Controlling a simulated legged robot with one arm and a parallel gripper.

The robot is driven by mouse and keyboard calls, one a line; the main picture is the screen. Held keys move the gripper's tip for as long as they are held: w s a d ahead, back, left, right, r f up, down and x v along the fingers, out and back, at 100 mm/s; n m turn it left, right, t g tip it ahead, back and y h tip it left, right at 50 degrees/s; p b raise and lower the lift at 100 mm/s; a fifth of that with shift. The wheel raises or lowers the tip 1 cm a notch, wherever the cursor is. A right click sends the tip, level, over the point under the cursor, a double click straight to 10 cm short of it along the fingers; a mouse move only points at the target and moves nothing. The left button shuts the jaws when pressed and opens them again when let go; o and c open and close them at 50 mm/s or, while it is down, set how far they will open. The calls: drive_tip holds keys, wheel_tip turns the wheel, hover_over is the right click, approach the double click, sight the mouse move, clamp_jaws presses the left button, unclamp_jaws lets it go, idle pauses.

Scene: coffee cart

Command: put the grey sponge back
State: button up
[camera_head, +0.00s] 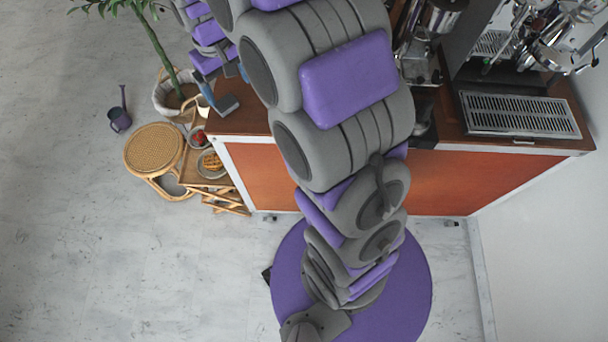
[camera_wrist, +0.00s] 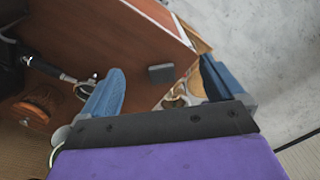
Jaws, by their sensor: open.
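The grey sponge (camera_wrist: 161,73) is a small dark block on the brown counter top (camera_wrist: 105,35), near its edge, in the wrist view. A grey block that looks like the same sponge (camera_head: 227,105) shows at the counter's left end in the head view. My gripper (camera_wrist: 160,67) is open, with its two blue fingers spread apart and nothing between them. The sponge appears in the gap between the fingertips, beyond them on the counter. In the head view my gripper (camera_head: 228,91) is over the counter's left end. My arm hides much of the counter there.
An espresso machine (camera_head: 555,40) and its drip tray (camera_head: 520,115) stand on the right of the counter. A portafilter (camera_wrist: 62,76) lies left of my fingers.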

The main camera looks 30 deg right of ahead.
drive_tip(key=s+r+m+g, duration=0.1)
drive_tip(key=s+r, duration=0.2)
drive_tip(key=s, duration=2.9)
drive_tip(key=shift+r+m, duration=0.2)
drive_tip(key=shift+m, duration=0.1)
